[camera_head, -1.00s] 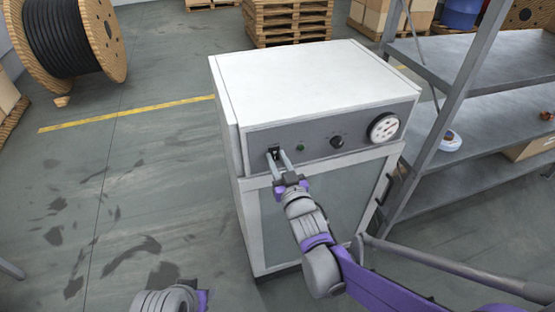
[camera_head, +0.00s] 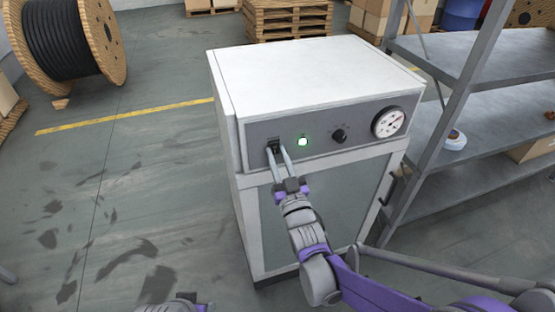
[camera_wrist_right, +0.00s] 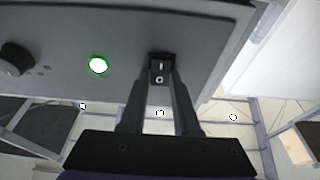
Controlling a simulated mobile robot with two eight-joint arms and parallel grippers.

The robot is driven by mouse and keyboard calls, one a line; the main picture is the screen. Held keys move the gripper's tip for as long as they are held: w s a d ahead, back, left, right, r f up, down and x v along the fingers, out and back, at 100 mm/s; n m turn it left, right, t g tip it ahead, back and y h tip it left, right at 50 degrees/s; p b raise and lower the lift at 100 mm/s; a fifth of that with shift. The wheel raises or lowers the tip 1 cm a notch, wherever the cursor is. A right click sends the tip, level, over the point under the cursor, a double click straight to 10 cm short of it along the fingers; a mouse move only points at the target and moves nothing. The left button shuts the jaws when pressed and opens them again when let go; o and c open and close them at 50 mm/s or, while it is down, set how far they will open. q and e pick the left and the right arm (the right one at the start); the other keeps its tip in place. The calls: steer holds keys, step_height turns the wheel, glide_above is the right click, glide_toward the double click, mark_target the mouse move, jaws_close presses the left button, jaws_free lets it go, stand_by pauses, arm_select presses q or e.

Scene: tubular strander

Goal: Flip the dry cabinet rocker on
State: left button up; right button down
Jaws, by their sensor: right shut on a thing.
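The dry cabinet (camera_head: 315,80) is a white box with a grey front panel. Its small black rocker (camera_head: 272,144) is at the panel's left end and also shows in the right wrist view (camera_wrist_right: 160,66), with white marks on its face. My right gripper (camera_head: 276,150) is at the rocker, its two fingers shut on it; in the wrist view the fingertips (camera_wrist_right: 160,82) are at its lower part. The lamp (camera_head: 303,142) beside the rocker glows green. The fingers partly hide the rocker in the head view. My left gripper's fingers are not visible.
A black knob (camera_head: 339,136) and a round dial (camera_head: 388,123) are on the panel to the right. A grey metal shelf (camera_head: 480,155) stands close to the cabinet's right. A cable drum (camera_head: 70,45) stands at the far left. The floor left of the cabinet is clear.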

steer(key=c, duration=0.6)
jaws_free()
steer(key=shift+c, duration=0.2)
steer(key=b+v, duration=0.1)
steer(key=v, duration=1)
steer(key=shift+r, duration=0.1)
